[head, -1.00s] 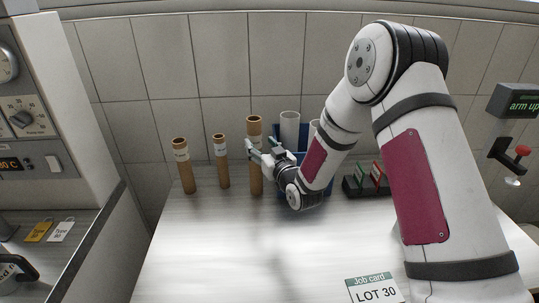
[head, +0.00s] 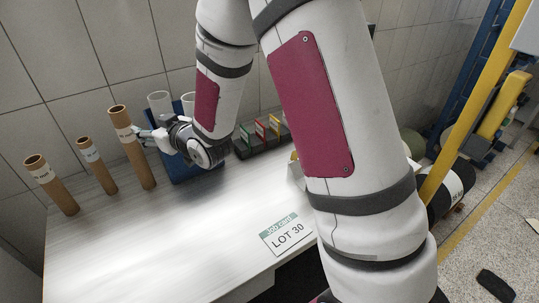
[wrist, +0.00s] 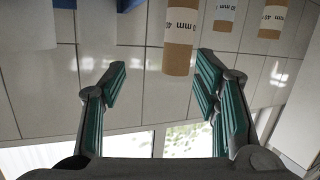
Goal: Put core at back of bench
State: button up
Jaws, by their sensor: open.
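Three brown cardboard cores with white labels stand upright in a row at the back left of the bench (head: 130,240): a left core (head: 52,187), a middle core (head: 97,166) and a taller right core (head: 133,150). My gripper (head: 148,136) is open beside the right core, with its fingers close to the upper part. In the wrist view my gripper (wrist: 162,78) is open and empty. The right core (wrist: 181,42) shows just beyond the fingertips, in line with the gap, nearer the right finger. Whether any finger touches it I cannot tell.
A blue holder (head: 184,170) with white tubes (head: 160,102) stands right of the cores, partly behind my arm. A black rack with coloured cards (head: 262,138) is further right. A job card reading LOT 30 (head: 287,235) lies near the front edge. The bench's left front is clear.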

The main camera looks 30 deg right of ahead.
jog(key=s+d+r+m+g+h, duration=0.1)
jog(key=s+d+r+g+h, duration=0.1)
jog(key=s+d+r, duration=0.4)
jog(key=s+d+r+m+g+h, duration=0.1)
jog(key=s+d+r+g+h, duration=0.2)
jog(key=s, duration=0.5)
jog(key=s+d+r+m+g, duration=0.1)
jog(key=s+g, duration=0.1)
jog(key=s, duration=0.9)
jog(key=s+d+r+m+g, duration=0.1)
jog(key=s+g, duration=0.1)
jog(key=s, duration=1)
jog(key=shift+s+d+m, duration=0.2)
jog(key=shift+d+m, duration=0.2)
jog(key=shift+r, duration=0.1)
